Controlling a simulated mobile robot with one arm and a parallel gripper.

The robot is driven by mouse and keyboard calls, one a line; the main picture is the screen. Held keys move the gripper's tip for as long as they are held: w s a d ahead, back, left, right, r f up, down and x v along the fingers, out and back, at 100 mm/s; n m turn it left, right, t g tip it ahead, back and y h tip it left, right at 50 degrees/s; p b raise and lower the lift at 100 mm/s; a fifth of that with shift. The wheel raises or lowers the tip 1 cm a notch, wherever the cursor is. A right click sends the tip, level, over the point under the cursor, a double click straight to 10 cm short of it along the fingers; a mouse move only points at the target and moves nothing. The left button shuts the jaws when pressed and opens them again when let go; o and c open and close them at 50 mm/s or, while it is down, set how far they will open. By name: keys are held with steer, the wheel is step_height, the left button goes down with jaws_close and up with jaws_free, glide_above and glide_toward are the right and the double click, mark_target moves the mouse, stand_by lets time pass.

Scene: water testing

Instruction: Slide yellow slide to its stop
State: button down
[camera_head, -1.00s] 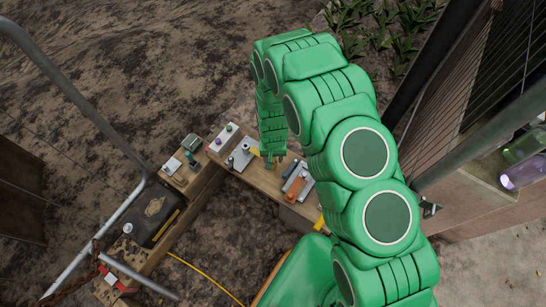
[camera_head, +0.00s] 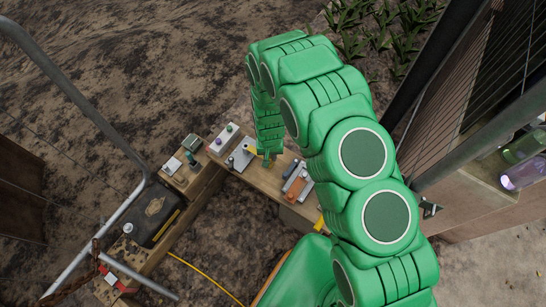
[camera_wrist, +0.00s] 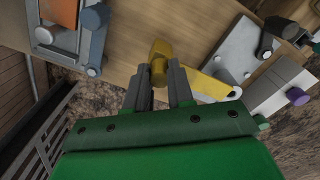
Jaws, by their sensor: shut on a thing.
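My gripper (camera_wrist: 160,82) is shut on a small yellow piece (camera_wrist: 160,55) that shows between and just beyond its fingertips. I take this piece to be the yellow slide. A flat yellow bar (camera_wrist: 208,87) shows right of the fingers, beside a grey plate (camera_wrist: 237,50); whether it joins the gripped piece is hidden by the fingers. In the head view my gripper (camera_head: 267,160) is low over the wooden bench (camera_head: 265,182), just right of the grey plate (camera_head: 240,160). The stop cannot be made out.
Right of the gripper in the head view is a metal fixture with an orange block (camera_head: 296,186). Left of the grey plate is a pale block with coloured knobs (camera_head: 223,139). A black case (camera_head: 153,212) and a metal rail (camera_head: 70,88) are farther left.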

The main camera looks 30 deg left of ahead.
steer(key=shift+a, duration=1.55)
steer(key=c, duration=1)
jaws_free()
steer(key=shift+r, duration=0.2)
steer(key=shift+r, duration=3.7)
